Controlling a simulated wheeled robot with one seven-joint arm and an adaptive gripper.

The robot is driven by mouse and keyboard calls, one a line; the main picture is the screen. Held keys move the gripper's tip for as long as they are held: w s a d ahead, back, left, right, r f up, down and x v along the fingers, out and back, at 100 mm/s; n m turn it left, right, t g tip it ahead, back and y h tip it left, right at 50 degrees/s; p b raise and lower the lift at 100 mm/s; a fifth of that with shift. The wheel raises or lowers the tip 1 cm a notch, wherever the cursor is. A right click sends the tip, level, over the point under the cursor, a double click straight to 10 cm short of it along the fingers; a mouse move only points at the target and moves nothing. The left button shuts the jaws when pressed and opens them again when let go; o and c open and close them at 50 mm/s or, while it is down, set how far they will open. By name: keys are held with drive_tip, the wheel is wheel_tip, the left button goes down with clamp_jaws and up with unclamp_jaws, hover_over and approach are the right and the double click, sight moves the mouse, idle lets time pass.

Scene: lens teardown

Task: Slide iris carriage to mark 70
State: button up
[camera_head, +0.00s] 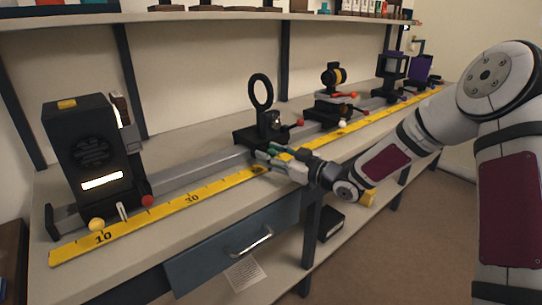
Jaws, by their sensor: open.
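A carriage with an upright black ring (260,91) sits on the grey rail, with its dark base (244,136) on the rail; it looks like the iris carriage, though I cannot be sure. A red knob (300,122) shows at its right. My gripper (262,154) is open at the front of this base, over the rail's front side and close to the yellow scale (224,186). I cannot tell whether the fingers touch the base, and they hide its lower front. The scale reads 10 and 30 at the left; farther numbers are too small to read.
A black lamp housing (88,150) stands at the rail's left end. A blue drawer (220,262) is below the bench.

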clamp_jaws()
drive_tip(key=w+d, duration=0.2)
drive_tip(key=w+d+p, duration=0.1)
drive_tip(key=w+d, duration=0.1)
drive_tip(key=d, duration=0.1)
drive_tip(key=w+d, duration=0.2)
drive_tip(key=d, duration=0.1)
drive_tip(key=shift+w+d, duration=0.15)
drive_tip(key=shift+d, duration=0.05)
unclamp_jaws()
drive_tip(key=v, duration=1.2)
